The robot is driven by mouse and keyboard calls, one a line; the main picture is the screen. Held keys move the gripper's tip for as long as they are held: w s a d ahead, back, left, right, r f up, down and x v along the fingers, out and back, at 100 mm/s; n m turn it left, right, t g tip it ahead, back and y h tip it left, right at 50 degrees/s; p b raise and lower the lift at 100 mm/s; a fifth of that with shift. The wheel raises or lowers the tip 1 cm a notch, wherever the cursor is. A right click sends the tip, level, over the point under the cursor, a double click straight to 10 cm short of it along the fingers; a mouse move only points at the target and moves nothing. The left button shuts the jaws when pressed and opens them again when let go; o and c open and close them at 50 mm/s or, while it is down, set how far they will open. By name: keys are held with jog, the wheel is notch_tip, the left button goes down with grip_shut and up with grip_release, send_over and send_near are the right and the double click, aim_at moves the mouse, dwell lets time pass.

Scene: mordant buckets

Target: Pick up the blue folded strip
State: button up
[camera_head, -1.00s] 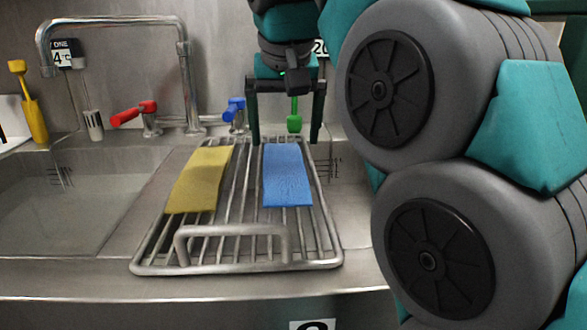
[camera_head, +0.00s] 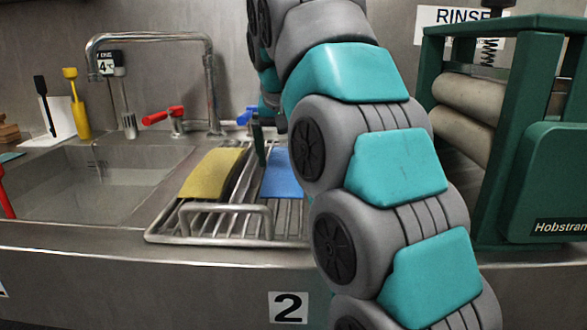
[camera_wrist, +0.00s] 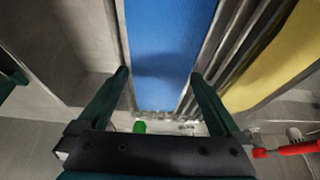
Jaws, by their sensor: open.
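The blue folded strip (camera_head: 282,174) lies on the wire rack (camera_head: 222,236), partly hidden behind my arm in the head view. In the wrist view the blue strip (camera_wrist: 168,45) runs up from between my fingers to the top edge. My gripper (camera_wrist: 162,80) is open, with one dark green finger on either side of the strip. A shadow falls across the strip between the fingers. I cannot tell how high the fingertips are above the rack. In the head view only one finger shows, and the rest is hidden by my arm.
A yellow folded strip (camera_head: 211,172) lies on the rack left of the blue one. A sink basin (camera_head: 90,185), a metal faucet (camera_head: 211,85) and a red tap handle (camera_head: 163,115) are nearby. A green roller machine (camera_head: 540,150) stands at the right.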

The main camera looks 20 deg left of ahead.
jog(key=shift+c, duration=0.2)
jog(key=c, duration=1.1)
jog(key=shift+c, duration=0.2)
jog(key=shift+r, duration=0.15)
